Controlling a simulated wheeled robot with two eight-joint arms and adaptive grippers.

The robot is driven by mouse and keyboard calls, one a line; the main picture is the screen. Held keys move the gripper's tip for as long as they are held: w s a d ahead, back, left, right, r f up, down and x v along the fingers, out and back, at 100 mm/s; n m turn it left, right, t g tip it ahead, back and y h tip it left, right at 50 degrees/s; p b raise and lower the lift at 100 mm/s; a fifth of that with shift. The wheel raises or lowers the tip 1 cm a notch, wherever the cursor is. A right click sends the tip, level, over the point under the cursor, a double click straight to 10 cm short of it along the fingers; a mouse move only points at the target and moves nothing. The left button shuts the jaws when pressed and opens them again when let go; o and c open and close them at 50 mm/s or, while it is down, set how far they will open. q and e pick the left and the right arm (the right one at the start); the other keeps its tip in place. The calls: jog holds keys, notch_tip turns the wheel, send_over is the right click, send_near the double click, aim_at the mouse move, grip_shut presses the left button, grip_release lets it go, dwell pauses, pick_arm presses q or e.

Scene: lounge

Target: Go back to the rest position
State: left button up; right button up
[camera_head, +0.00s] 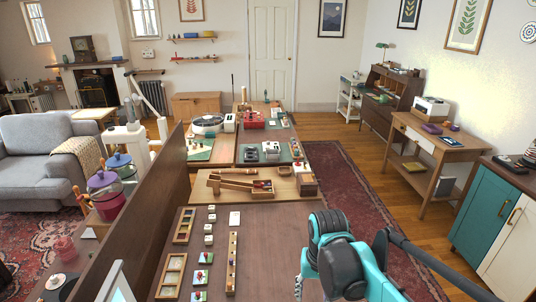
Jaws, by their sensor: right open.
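My right arm, teal and dark grey, comes in at the lower right. Its gripper (302,282) is low in the picture, partly cut off by the bottom edge and partly hidden by my own arm links. It is open, and I see nothing held in it. My left gripper does not show clearly in this view.
Wooden trays (184,226), small white blocks and picture cards lie on the near table. A wooden ramp toy (240,181) stands behind them. A brown partition (150,225) runs along the table's left. A red rug (345,190) and open floor lie right.

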jog(key=s+d+n+t, duration=0.1)
jog(key=s+d+t, duration=0.3)
jog(key=s, duration=0.5)
jog(key=shift+s+d+f+t, duration=0.15)
jog(key=shift+d+f+t, duration=0.15)
jog(key=shift+t, duration=0.9)
